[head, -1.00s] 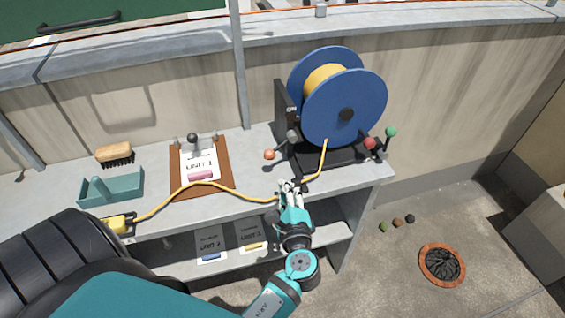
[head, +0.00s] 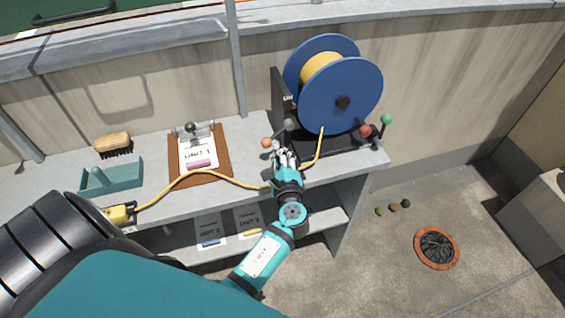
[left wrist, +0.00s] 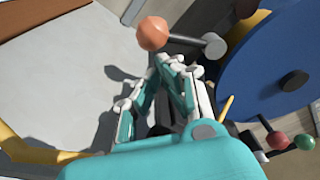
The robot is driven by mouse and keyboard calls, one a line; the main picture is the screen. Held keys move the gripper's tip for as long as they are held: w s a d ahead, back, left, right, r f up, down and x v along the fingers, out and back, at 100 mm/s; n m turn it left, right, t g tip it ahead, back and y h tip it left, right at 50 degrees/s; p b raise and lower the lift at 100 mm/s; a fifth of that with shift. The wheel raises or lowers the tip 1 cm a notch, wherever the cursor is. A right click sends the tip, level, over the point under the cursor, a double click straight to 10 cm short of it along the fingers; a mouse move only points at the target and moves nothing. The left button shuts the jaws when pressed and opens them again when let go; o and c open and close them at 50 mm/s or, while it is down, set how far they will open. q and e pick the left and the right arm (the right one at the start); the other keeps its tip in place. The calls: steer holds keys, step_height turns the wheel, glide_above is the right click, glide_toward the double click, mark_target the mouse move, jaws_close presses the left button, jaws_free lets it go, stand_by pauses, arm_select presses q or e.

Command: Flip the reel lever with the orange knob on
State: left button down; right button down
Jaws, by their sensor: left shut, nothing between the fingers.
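The orange knob (head: 266,143) is on the end of a short dark lever at the left front of the reel (head: 342,85). In the left wrist view the orange knob (left wrist: 152,33) is large, with the lever running right to a grey end (left wrist: 214,45). A black post beside the blue reel carries a white "ON" label (head: 288,99). My left gripper (head: 284,155) is shut and empty, just below and right of the orange knob. In the left wrist view its fingertips (left wrist: 162,62) are close under the knob; whether they touch it I cannot tell.
A red knob (head: 365,130) and a green knob (head: 386,119) stand at the reel's right. A yellow cord (head: 225,177) runs along the shelf's front to a yellow plug (head: 119,213). A clipboard (head: 222,173), teal tray (head: 110,178) and brush (head: 113,144) lie left.

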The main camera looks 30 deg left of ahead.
arm_select(q)
steer(key=shift+x, duration=0.8)
steer(key=shift+r, duration=0.1)
steer(key=shift+s+a+r+m+p, duration=0.1)
steer(key=shift+m+p, duration=0.2)
steer(key=shift+p, duration=0.3)
